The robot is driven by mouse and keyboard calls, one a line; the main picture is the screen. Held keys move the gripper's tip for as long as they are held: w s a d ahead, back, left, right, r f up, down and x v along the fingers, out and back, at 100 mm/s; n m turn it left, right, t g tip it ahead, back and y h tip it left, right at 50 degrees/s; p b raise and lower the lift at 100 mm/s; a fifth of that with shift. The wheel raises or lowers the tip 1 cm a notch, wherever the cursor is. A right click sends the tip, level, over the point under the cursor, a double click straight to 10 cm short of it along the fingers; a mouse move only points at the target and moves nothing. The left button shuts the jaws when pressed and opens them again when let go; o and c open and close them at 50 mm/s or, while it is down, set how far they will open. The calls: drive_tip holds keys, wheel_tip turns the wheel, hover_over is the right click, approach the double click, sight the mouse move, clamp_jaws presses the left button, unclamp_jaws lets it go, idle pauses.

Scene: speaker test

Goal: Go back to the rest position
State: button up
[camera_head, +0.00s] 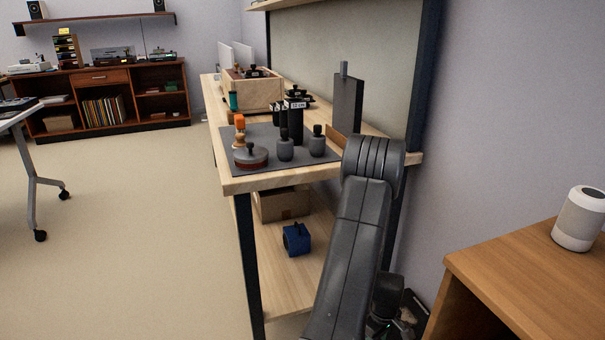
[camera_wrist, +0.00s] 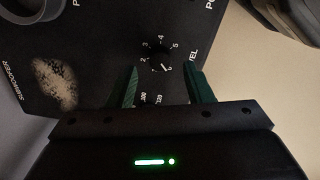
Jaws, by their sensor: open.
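In the wrist view my gripper (camera_wrist: 165,84) is open, its two green fingers spread apart. Beyond them is a dark panel (camera_wrist: 105,45) with white print reading "SUBWOOFER" and "LEVEL". A small dark knob (camera_wrist: 165,68) with a white pointer mark sits in a ring of numbers, framed between the fingertips in the picture. I cannot tell how far the fingers are from the panel. Nothing is held. In the head view my dark arm reaches up and bends over in front of the workbench; my gripper cannot be made out clearly there.
A wooden workbench (camera_head: 235,184) bears a grey mat with brushes and small tools, and a wooden box (camera_head: 250,95). A blue object (camera_head: 296,239) lies on its lower shelf. A white speaker (camera_head: 579,218) stands on a wooden cabinet (camera_head: 510,275) at right.

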wheel_tip(320, 180, up, 10)
drive_tip(key=p, duration=0.3)
wheel_tip(320, 180, down, 15)
drive_tip(key=b, duration=0.5)
drive_tip(key=shift+r, duration=0.2)
drive_tip(key=shift+r+m, duration=0.3)
drive_tip(key=shift+m, duration=0.1)
drive_tip(key=m, duration=0.3)
drive_tip(key=m+p, duration=0.1)
drive_tip(key=m, duration=0.6)
drive_tip(key=m+p, duration=0.1)
drive_tip(key=m, duration=0.4)
drive_tip(key=shift+a+m, duration=0.1)
drive_tip(key=shift+m, duration=0.2)
drive_tip(key=m+p, duration=0.1)
drive_tip(key=m, duration=0.4)
drive_tip(key=shift+p, duration=0.4)
drive_tip(key=shift+m, duration=0.3)
